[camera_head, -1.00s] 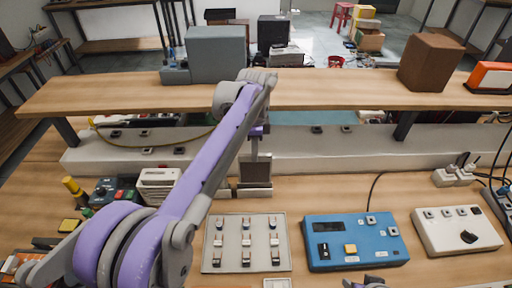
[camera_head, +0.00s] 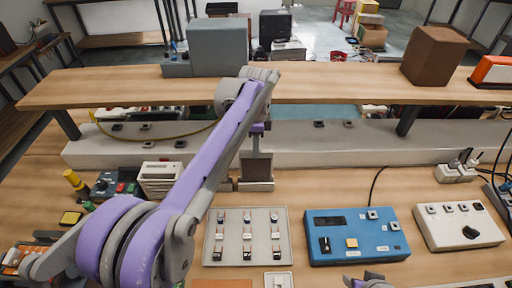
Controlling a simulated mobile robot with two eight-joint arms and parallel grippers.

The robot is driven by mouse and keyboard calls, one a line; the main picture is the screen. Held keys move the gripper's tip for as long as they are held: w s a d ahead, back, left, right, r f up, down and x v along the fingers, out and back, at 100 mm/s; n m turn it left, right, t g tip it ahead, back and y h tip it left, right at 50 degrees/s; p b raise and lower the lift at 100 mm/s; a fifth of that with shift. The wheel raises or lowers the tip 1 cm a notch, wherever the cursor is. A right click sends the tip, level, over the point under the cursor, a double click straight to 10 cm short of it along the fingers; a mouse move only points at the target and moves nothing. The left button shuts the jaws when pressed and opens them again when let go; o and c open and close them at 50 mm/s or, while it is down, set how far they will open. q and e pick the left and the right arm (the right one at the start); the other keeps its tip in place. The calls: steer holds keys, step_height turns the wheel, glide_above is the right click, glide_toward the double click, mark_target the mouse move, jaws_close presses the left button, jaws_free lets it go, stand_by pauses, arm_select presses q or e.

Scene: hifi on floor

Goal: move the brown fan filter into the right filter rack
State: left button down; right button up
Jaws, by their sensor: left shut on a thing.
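A dark grey-brown flat panel, which looks like the brown fan filter (camera_head: 257,169), stands upright at the middle of the bench. My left gripper (camera_head: 257,150) points down over its top edge and is shut on it; the arm hides part of the fingers. The panel's lower edge is at the pale right filter rack (camera_head: 257,187). I cannot tell whether it is fully seated or just above. Another pale rack piece (camera_head: 226,186) shows to its left, partly behind my arm. My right gripper (camera_head: 368,282) is only partly in view at the bottom edge; its jaws cannot be read.
A grey plate with several switches (camera_head: 284,245), a blue control box (camera_head: 375,250) and a white box (camera_head: 480,238) lie in front. A raised wooden shelf (camera_head: 330,88) crosses behind, carrying a grey box (camera_head: 218,50) and a brown box (camera_head: 433,55). Bare bench lies right of the rack.

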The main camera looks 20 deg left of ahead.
arm_select(q)
steer(key=shift+f, duration=0.15)
arm_select(e)
steer(key=shift+f, duration=0.1)
arm_select(q)
steer(key=shift+f+b, duration=1.2)
steer(key=shift+f, duration=1.1)
arm_select(e)
steer(key=shift+s+f, duration=0.2)
steer(key=shift+f, duration=0.5)
steer(key=shift+s+f, duration=0.2)
steer(key=shift+f, duration=0.45)
arm_select(q)
steer(key=c, duration=0.8)
jaws_free()
steer(key=shift+o, duration=0.2)
steer(key=o, duration=0.5)
steer(key=shift+c, duration=0.2)
steer(key=shift+r, duration=0.1)
